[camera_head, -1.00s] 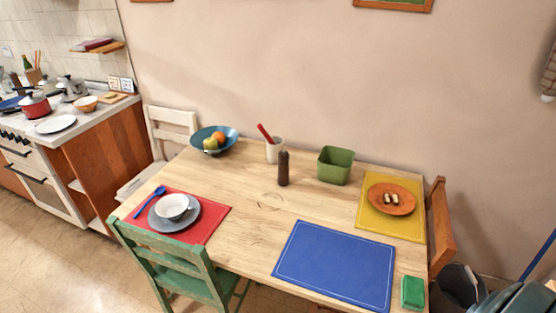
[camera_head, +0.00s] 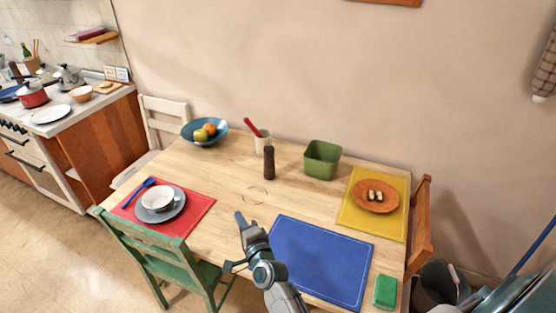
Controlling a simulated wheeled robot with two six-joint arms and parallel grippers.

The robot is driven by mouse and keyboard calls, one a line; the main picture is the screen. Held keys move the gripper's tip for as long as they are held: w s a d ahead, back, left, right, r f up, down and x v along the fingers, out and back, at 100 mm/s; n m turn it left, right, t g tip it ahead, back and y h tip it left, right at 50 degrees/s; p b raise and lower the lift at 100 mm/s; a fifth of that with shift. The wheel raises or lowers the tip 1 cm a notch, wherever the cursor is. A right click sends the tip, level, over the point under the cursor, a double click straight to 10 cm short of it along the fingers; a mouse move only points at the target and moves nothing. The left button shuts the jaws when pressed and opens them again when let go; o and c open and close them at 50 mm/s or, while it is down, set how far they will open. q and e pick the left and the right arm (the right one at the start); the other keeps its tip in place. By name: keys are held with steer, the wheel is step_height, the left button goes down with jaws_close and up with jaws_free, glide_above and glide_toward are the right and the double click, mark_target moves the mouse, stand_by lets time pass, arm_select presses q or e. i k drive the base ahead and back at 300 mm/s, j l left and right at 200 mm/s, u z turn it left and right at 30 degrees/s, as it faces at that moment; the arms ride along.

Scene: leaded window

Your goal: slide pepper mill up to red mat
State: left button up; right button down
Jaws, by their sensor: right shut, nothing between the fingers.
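The dark brown pepper mill (camera_head: 269,163) stands upright near the back middle of the wooden table, in front of a white cup. The red mat (camera_head: 196,221) lies at the table's left front, with bare table between it and the mill. A grey plate with a white bowl (camera_head: 158,199) and a blue spoon lie on the mat. My right gripper (camera_head: 236,241) is shut and empty, over the table's front between the red mat and the blue mat. It is apart from the mill, which stands farther back. My left gripper is not in view.
The white cup (camera_head: 263,140) holding a red utensil stands close behind the mill. A green bin (camera_head: 322,160) is to its right, a fruit bowl (camera_head: 204,131) to its left. The blue mat (camera_head: 330,262) lies front right. A green chair (camera_head: 155,256) stands at the front.

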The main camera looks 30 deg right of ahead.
mark_target(269, 174)
steer(key=i+l, duration=0.15)
steer(key=i, duration=0.25)
steer(key=i+l, duration=0.15)
steer(key=i, duration=0.25)
steer(key=i+l, duration=0.15)
steer(key=i, duration=0.25)
